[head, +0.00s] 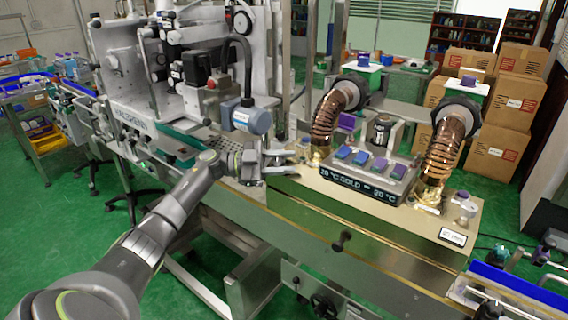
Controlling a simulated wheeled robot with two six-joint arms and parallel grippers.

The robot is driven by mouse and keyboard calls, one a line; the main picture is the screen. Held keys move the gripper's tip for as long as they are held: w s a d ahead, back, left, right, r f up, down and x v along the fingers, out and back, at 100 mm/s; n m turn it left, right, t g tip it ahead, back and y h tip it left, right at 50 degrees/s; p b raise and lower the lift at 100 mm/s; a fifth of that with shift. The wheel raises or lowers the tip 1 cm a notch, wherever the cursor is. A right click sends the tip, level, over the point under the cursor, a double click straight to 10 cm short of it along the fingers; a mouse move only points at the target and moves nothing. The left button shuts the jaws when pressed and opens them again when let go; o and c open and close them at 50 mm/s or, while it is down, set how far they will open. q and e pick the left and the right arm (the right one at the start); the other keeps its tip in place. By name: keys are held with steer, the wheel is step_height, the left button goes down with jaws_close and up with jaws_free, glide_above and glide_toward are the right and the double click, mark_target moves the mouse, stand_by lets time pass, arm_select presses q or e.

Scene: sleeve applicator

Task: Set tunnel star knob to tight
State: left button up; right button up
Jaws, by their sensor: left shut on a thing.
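The shrink tunnel is a gold-coloured box (385,222) in the middle right of the head view, with two copper hoses on top. My left gripper (292,161) is at the tunnel's left end, its fingers pointing right. It is shut on a small part there, mostly hidden by the fingers; I cannot tell whether this is the star knob. My right gripper is not in view.
A blue-capped motor (252,119) hangs just above and left of my gripper. A dark handwheel (325,305) is below the tunnel. Cardboard boxes (497,150) stand behind; green floor is clear at front left.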

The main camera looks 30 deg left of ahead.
arm_select(q)
steer(key=o, duration=1)
steer(key=shift+c, duration=0.2)
steer(key=b+v, duration=0.5)
steer(key=v, duration=1.2)
steer(key=shift+a+b, duration=0.2)
steer(key=shift+b, duration=0.15)
